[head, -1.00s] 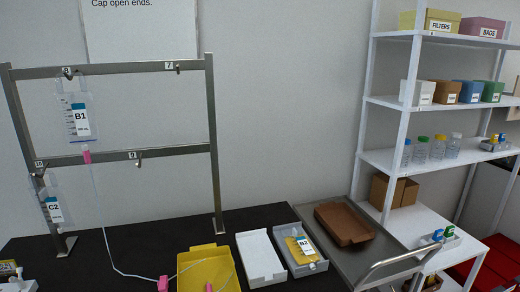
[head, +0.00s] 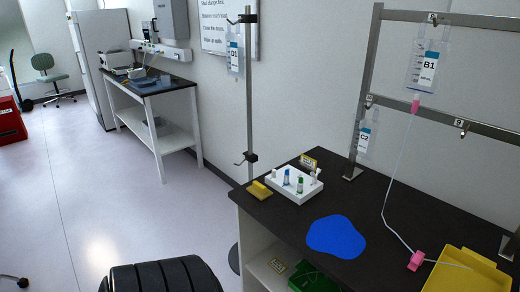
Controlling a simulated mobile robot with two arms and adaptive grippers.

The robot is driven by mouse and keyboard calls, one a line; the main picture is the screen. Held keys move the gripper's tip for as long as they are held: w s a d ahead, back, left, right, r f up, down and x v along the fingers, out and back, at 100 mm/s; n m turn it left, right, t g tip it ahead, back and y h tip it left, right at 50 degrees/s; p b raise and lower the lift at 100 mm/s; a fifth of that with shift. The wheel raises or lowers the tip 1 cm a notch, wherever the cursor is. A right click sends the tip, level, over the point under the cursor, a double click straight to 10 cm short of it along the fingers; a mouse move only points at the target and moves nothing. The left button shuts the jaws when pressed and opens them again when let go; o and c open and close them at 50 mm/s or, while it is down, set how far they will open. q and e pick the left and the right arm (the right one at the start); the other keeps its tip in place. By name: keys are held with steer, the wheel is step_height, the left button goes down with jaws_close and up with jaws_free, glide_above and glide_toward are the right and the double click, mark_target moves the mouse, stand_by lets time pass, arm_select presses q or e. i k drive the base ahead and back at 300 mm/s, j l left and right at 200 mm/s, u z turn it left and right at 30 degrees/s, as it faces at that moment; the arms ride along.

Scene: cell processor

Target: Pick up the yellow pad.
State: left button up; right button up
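A small yellow pad (head: 259,190) rests at the left end of the black tabletop (head: 290,222), close to its left edge. One part of it appears raised. It lies just left of a white rack (head: 292,187) holding several small vials with blue and green parts. Neither of my grippers is in view, so their state does not show.
A flat blue patch (head: 336,237) lies in front of the rack. A yellow tray (head: 470,273) and a pink clamp (head: 416,260) on a tube are at the right. A metal frame with hanging bags (head: 425,70) stands behind. The floor (head: 100,200) at the left is open.

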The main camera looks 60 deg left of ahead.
mark_target(258, 190)
steer(key=u, duration=1.9)
